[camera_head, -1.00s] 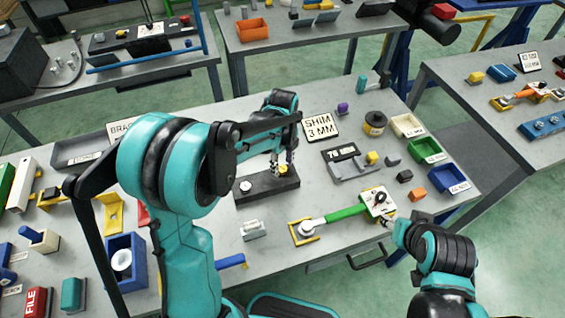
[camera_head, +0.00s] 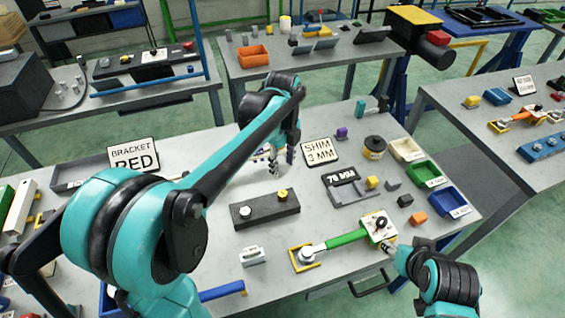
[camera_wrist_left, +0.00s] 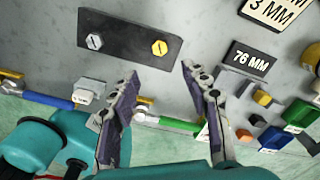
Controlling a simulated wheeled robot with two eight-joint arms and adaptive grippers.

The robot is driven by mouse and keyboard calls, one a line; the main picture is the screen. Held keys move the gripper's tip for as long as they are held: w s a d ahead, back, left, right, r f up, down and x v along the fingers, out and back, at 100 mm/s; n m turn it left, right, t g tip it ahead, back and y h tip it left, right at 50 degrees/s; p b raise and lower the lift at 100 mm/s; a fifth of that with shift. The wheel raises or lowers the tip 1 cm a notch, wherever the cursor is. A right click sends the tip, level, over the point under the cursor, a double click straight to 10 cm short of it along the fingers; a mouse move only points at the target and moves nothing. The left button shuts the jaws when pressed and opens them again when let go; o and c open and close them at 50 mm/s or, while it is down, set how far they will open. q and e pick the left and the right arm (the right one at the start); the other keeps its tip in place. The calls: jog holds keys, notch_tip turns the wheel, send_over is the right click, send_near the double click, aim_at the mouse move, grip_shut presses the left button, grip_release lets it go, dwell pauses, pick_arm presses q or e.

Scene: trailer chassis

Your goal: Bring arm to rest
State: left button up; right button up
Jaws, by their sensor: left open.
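My left gripper (camera_head: 278,160) is open and empty, behind the dark block and left of the "SHIM 3 MM" sign (camera_head: 320,151) in the head view. Its two fingers stand apart in the left wrist view (camera_wrist_left: 160,80). The dark block (camera_head: 253,211) carries a grey slotted screw (camera_head: 244,211) and a yellow hex bolt (camera_head: 282,194); it also shows in the left wrist view (camera_wrist_left: 128,36), beyond the fingertips. My right gripper (camera_head: 388,247) is at the white plate (camera_head: 377,227) beside the green-handled tool (camera_head: 346,239); its jaws are too small to read.
The grey bench carries a "BRACKET RED" sign (camera_head: 134,156), a "76 MM" plate (camera_head: 342,178), a black-and-yellow spool (camera_head: 374,147), a green bin (camera_head: 425,174) and a blue bin (camera_head: 449,203).

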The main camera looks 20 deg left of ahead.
pick_arm(q)
jog(key=shift+s, duration=0.1)
dwell(0.3)
jog(key=s+a+f+n+t+b, duration=0.1)
jog(key=s+f+n+t, duration=0.1)
jog(key=s+n, duration=0.6)
jog(key=s+a+f+n+t+b, duration=0.1)
jog(key=s+f+n+t+b, duration=0.1)
jog(key=s+n+t, duration=0.3)
jog(key=s+n, duration=0.4)
jog(key=n, duration=0.6)
jog(key=shift+a+f, duration=0.2)
jog(key=shift+a, duration=0.05)
dwell(0.4)
